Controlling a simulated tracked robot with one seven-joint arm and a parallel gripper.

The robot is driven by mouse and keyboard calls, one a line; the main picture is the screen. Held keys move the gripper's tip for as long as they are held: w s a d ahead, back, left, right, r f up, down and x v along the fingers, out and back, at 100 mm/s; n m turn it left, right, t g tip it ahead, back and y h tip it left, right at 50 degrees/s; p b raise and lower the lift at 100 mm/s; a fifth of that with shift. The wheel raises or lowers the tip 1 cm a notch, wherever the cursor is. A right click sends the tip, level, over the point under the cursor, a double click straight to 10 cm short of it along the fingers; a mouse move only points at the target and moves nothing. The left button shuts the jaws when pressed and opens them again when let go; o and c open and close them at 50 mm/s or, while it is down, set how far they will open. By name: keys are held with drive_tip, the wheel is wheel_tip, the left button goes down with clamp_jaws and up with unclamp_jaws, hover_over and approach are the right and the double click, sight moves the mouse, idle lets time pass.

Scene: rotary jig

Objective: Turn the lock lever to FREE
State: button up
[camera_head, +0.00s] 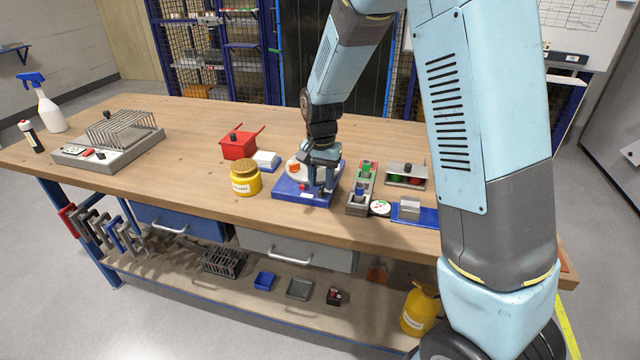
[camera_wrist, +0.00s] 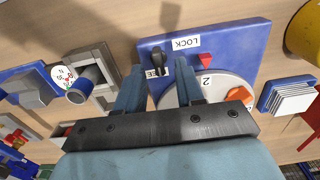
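The rotary jig is a blue base plate (camera_head: 290,197) with a white numbered disc (camera_head: 295,178); its plate also shows in the wrist view (camera_wrist: 235,40). The black lock lever (camera_wrist: 157,58) stands near one corner of the plate. A LOCK label (camera_wrist: 185,43) lies beside it, and a partly covered label ending in "EE" (camera_wrist: 160,72) lies close by the lever. A red marker (camera_wrist: 207,61) sits at the disc edge. My gripper (camera_wrist: 158,73) is open, its fingers apart on either side of the lever; contact cannot be told. In the head view my gripper (camera_head: 323,182) hides the lever.
An orange block (camera_wrist: 240,94) sits on the disc. A yellow jar (camera_head: 245,180), a red bin (camera_head: 238,150) and a white-and-blue block (camera_head: 265,161) stand left of the jig. A grey holder (camera_head: 360,200) and a blue tray (camera_head: 428,215) stand close on the right.

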sight(322, 187)
wheel_tip(322, 187, up, 12)
idle(0.4)
drive_tip(key=shift+d, duration=0.1)
drive_tip(key=s+d+r+n+t, duration=0.1)
drive_tip(key=s+d+r+t, duration=0.1)
drive_tip(key=s+d+r, duration=0.2)
drive_tip(key=s+d+r+n+t, duration=0.1)
drive_tip(key=s+d+r, duration=0.3)
drive_tip(key=s, duration=0.9)
drive_tip(key=s+d+r+n+t, duration=0.2)
drive_tip(key=s+d+r, duration=0.2)
drive_tip(key=s+d, duration=0.5)
drive_tip(key=shift+s+d+t, duration=0.2)
drive_tip(key=shift+d+t, duration=0.1)
drive_tip(key=shift+r, duration=0.1)
